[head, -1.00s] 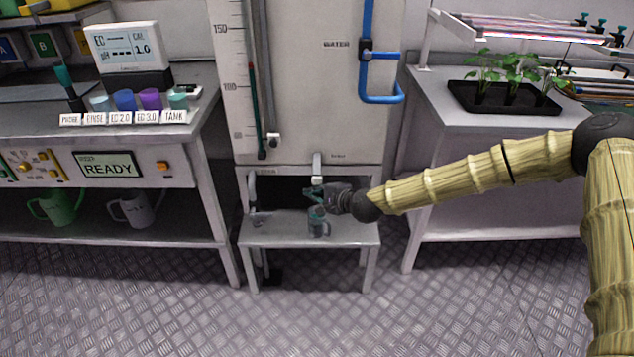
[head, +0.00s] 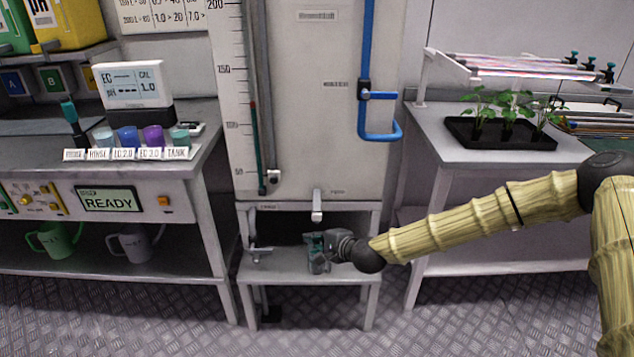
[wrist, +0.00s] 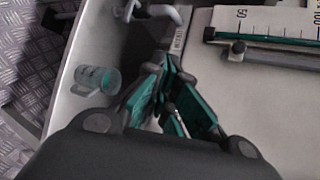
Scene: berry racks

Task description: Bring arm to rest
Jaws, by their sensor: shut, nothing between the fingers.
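My gripper (head: 314,239) is at the end of my arm, which reaches in from the right over the small stand below the water tank. Its teal fingers are shut and empty; they also show in the wrist view (wrist: 168,85). In the head view a small cup (head: 319,264) stands on the stand, just below and partly behind the fingers. In the wrist view the clear, teal-tinted cup (wrist: 97,80) is left of the fingers, with a visible gap between.
The stand (head: 285,272) sits under the water tank (head: 300,140) and its tap (head: 317,205). A bench (head: 190,150) with labelled cups is on the left. A table (head: 440,135) with a black plant tray (head: 460,135) is on the right, behind my arm.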

